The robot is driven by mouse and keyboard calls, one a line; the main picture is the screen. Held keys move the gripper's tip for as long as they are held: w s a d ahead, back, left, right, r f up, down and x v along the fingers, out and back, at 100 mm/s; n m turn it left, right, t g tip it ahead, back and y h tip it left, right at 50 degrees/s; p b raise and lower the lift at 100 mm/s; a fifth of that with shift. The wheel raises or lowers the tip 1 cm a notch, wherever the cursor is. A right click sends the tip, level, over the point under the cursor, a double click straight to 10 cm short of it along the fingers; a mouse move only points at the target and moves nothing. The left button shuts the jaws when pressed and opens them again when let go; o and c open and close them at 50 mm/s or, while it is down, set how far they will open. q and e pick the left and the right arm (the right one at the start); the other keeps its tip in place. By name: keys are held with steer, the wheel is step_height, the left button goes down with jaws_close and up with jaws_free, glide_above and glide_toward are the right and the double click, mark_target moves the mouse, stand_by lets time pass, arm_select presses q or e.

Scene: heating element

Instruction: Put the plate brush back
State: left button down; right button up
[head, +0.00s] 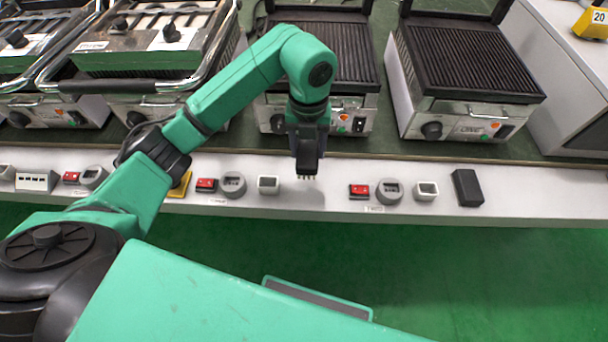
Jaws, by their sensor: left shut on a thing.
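My left gripper (308,150) points down above the white front ledge, near its middle. It is shut on the plate brush (307,176), which is mostly hidden by the fingers. Only a short row of light bristles shows below the fingertips. The brush is close over the ledge; I cannot tell whether it touches. My right gripper is not in view.
Contact grills (470,75) stand behind. The ledge right of the black block is clear.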

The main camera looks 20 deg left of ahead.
arm_select(q)
step_height(320, 180, down, 10)
steer(key=shift+a+r, duration=0.1)
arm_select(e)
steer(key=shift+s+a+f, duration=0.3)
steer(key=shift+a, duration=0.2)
arm_select(q)
steer(key=shift+b, duration=0.35)
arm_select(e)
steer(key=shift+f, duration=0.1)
arm_select(q)
steer(key=shift+c, duration=0.9)
jaws_free()
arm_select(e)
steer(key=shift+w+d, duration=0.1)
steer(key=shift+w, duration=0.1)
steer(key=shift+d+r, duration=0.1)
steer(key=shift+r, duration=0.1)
